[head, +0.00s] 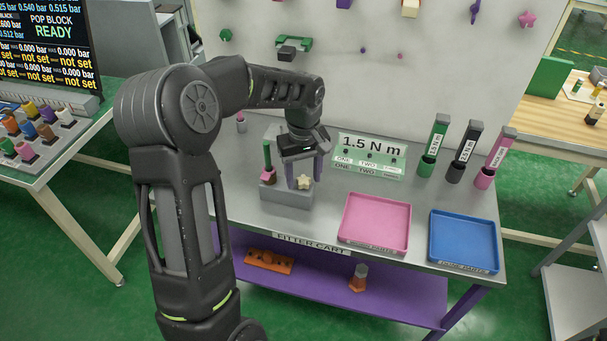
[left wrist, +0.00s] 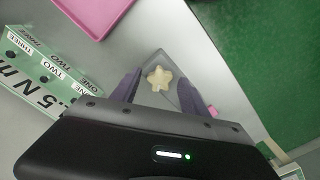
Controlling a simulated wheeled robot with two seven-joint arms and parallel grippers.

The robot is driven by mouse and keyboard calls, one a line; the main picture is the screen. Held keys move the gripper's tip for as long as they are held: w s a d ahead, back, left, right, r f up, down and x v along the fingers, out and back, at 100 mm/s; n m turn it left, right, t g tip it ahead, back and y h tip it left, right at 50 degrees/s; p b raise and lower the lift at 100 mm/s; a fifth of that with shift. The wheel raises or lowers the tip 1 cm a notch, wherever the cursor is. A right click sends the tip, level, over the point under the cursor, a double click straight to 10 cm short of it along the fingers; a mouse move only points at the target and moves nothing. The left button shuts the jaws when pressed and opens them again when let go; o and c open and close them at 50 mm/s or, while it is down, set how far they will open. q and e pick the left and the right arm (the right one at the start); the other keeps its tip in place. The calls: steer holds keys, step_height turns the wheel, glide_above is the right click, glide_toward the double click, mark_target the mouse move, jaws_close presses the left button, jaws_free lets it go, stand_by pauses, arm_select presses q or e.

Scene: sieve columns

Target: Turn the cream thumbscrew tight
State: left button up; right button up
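The cream thumbscrew (head: 304,183) is star-shaped and sits on a grey block (head: 286,196) on the cart top. It also shows in the left wrist view (left wrist: 158,78), just past the fingertips and between their lines. My left gripper (head: 304,179) points down over the block, its two purple fingers apart. The fingertips are close to the thumbscrew, one to each side of it. No contact shows, and I cannot tell the exact height gap. My right gripper is in neither view.
A pink part (head: 268,175) with a green upright stands on the block, left of the thumbscrew. A "1.5 N m" sign (head: 368,157) stands behind right. A pink tray (head: 347,239), a blue tray (head: 436,262) and a black-holdered tool (head: 462,150) among three lie right.

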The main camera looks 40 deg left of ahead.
arm_select(q)
jaws_close()
stand_by(0.3)
steer(key=shift+m, duration=0.4)
steer(key=m, duration=1)
steer(key=shift+m, duration=0.4)
steer(key=m, duration=1.1)
stand_by(1.1)
steer(key=shift+o, duration=0.5)
jaws_free()
